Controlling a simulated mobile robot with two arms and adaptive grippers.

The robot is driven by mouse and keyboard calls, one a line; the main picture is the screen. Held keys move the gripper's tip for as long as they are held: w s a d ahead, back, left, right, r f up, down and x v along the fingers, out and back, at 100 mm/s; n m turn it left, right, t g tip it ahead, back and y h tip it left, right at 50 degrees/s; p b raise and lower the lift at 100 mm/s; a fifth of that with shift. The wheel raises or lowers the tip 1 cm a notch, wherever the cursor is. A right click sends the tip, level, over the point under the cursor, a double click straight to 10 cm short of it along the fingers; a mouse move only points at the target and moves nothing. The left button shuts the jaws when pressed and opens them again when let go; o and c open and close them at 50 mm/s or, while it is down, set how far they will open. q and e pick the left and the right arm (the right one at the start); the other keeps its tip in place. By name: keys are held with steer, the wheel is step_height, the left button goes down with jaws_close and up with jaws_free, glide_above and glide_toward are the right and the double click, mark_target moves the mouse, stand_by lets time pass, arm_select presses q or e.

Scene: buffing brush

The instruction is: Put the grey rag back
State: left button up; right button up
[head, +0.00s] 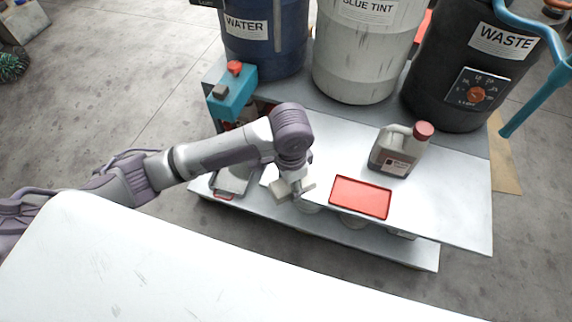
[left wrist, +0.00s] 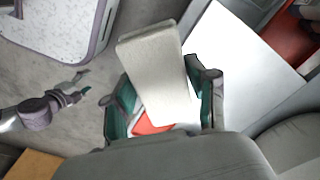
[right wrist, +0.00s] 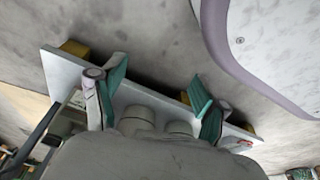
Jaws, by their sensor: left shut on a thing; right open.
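My left gripper (head: 297,188) is shut on a flat, light grey block-like piece that looks like the grey rag (head: 281,191). It is held at the left end of the white bench top, left of the red tray (head: 360,197). In the left wrist view the rag (left wrist: 158,75) shows tilted between the teal fingers of the left gripper (left wrist: 165,112). A red patch shows below it there, partly hidden. My right gripper (right wrist: 160,95) is open and empty in the right wrist view; it does not show in the head view.
A jug with a red cap (head: 397,150) stands right of the red tray. WATER (head: 262,45), BLUE TINT (head: 365,50) and WASTE (head: 450,75) drums stand behind. A teal box (head: 232,95) is at the back left. A white surface (head: 150,270) fills the front.

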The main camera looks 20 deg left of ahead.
arm_select(q)
steer(key=shift+r, duration=0.15)
steer(key=w+a+f, duration=0.1)
steer(key=w, duration=0.1)
steer(key=w+a+f+b, duration=0.1)
steer(key=w+f, duration=0.1)
steer(key=w+a+f+b, duration=0.1)
steer(key=w, duration=0.1)
steer(key=shift+f, duration=0.25)
steer(key=w, duration=0.1)
steer(key=w+a+f+b, duration=0.1)
steer(key=w+f, duration=0.1)
steer(key=shift+w+a+f, duration=0.2)
steer(key=shift+w+a, duration=0.1)
steer(key=shift+w, duration=0.05)
steer(key=shift+w+a+f, duration=0.1)
steer(key=shift+w, duration=0.15)
steer(key=shift+w+f, duration=0.1)
steer(key=shift+f, duration=0.05)
step_height(320, 180, down, 3)
steer(key=shift+a+f+b, duration=0.1)
steer(key=shift+b, duration=0.7)
steer(key=shift+f, duration=0.25)
arm_select(e)
steer(key=w+r, duration=0.4)
steer(key=r, duration=0.8)
steer(key=shift+w+a, duration=0.2)
steer(key=shift+w, duration=0.2)
arm_select(q)
steer(key=shift+f, duration=0.2)
